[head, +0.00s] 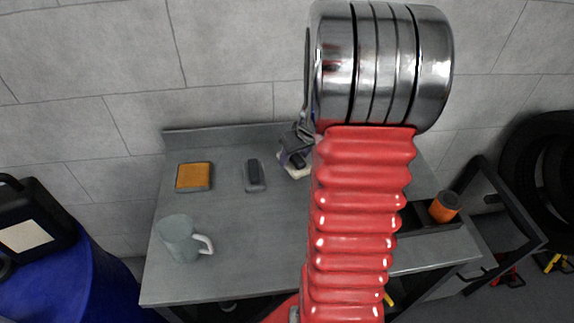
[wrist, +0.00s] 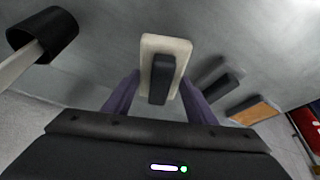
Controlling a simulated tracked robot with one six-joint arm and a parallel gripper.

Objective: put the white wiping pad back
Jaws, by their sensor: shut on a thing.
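The white wiping pad (wrist: 182,50), with a dark grey grip block (wrist: 162,78) on it, is between the purple fingers of my gripper (wrist: 160,88) in the wrist view. My gripper is shut on it. In the head view the white pad (head: 289,170) shows below my gripper (head: 297,150) near the back of the grey bench (head: 245,220), partly hidden by the fingers and my arm. I cannot tell whether the pad touches the bench.
A grey pad with a dark block (head: 254,175) and an orange-topped block (head: 194,176) lie left of my gripper. A pale mug (head: 180,240) stands front left. An orange-and-black item (head: 444,207) sits at right. The bench's middle left is clear.

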